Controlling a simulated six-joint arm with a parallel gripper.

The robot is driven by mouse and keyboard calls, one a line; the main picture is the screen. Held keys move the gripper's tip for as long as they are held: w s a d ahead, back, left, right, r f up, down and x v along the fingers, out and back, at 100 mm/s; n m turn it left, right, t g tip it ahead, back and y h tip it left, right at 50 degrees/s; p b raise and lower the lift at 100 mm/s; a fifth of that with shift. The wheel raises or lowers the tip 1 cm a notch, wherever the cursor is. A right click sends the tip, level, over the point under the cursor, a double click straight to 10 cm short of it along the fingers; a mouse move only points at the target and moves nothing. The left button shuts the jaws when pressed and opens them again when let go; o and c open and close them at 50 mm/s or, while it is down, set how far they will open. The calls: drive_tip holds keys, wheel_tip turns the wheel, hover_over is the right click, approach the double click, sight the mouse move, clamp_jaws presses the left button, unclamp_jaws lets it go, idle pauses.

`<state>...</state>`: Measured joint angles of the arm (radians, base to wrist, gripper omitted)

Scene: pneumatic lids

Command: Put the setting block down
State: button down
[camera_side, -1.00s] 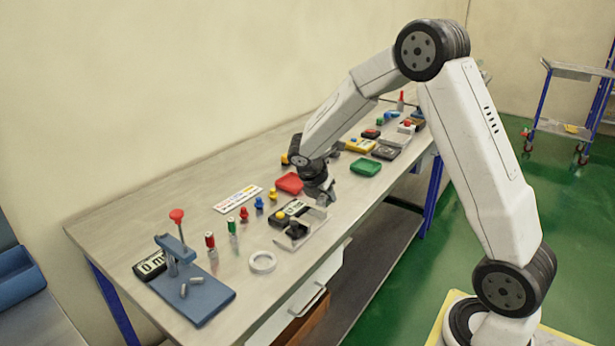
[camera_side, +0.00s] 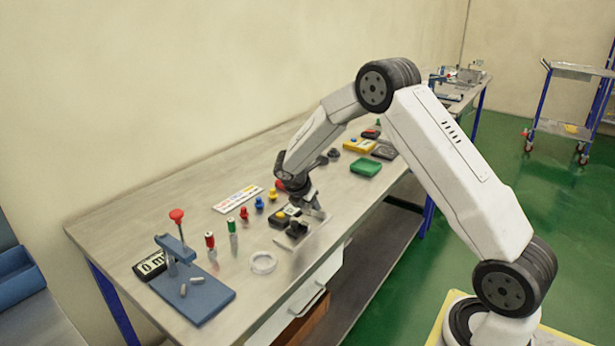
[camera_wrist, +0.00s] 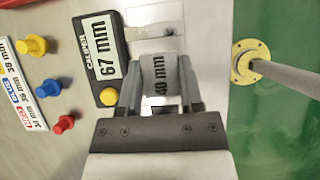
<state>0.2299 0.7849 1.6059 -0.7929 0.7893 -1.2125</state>
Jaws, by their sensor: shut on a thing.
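The setting block (camera_wrist: 159,76), grey and marked 40 mm, is between the two fingers of my gripper (camera_wrist: 161,92) in the wrist view. My gripper is shut on it. In the side view my gripper (camera_side: 308,207) points down, low over the front part of the bench, beside the gauge; the block cannot be made out clearly there. The dark gauge display (camera_wrist: 101,62) reads 67 mm and has a yellow button, just left of the block. A pale metal plate (camera_wrist: 150,16) lies at the block's far end. Whether the block touches the surface below is hidden.
Red, blue and yellow plugs (camera_wrist: 64,124) and a printed size card (camera_wrist: 18,90) lie left of my gripper. A white ring (camera_side: 263,262) and a blue press stand (camera_side: 205,298) are at the near end of the bench. A green tray (camera_side: 366,168) lies farther back.

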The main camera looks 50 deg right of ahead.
sight(309, 213)
drive_tip(key=shift+w+f, duration=0.25)
drive_tip(key=shift+f, duration=1.55)
drive_tip(key=shift+f, duration=0.1)
drive_tip(key=shift+c, duration=1.2)
unclamp_jaws()
drive_tip(key=v, duration=1.2)
